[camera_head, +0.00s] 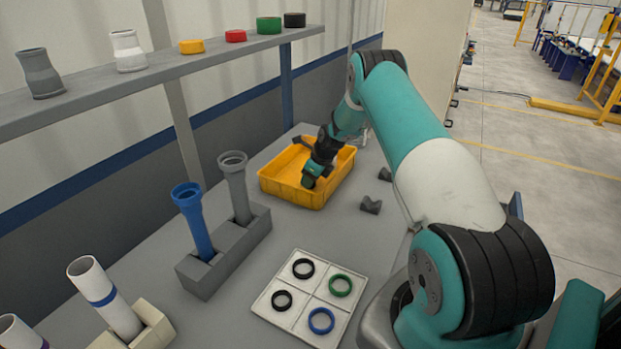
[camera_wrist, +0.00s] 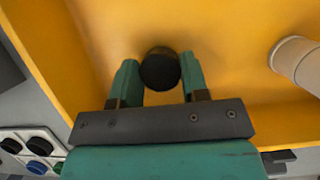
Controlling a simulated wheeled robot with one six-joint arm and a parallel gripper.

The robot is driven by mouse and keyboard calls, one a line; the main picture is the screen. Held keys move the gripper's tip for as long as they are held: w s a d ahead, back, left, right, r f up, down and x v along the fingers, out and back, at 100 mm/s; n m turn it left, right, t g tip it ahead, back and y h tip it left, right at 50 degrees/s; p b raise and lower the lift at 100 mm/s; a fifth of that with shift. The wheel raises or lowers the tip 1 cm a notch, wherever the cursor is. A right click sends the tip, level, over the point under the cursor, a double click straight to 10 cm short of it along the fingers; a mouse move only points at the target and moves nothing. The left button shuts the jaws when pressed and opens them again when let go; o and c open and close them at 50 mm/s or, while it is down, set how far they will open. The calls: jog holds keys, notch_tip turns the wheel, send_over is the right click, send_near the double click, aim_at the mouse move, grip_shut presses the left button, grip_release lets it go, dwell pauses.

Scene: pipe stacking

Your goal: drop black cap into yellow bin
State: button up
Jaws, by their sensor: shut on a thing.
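A round black cap (camera_wrist: 160,70) sits between the two teal fingers of my gripper (camera_wrist: 159,78) in the wrist view; the fingers are shut on it. The yellow bin (camera_wrist: 235,45) fills most of that view beneath the cap. In the head view, my gripper (camera_head: 309,182) is over the inside of the yellow bin (camera_head: 278,187), toward its near wall. Another black cap (camera_head: 294,20) stands at the right end of the shelf.
A pale cylindrical piece (camera_wrist: 298,62) lies in the bin. A white tray (camera_head: 262,307) with several rings is nearer. A grey holder (camera_head: 205,278) carries a blue pipe (camera_head: 196,222) and a grey pipe (camera_head: 238,187). Dark blocks (camera_head: 370,205) lie right of the bin.

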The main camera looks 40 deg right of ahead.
jog(key=o, duration=1)
jog(key=shift+c, duration=0.2)
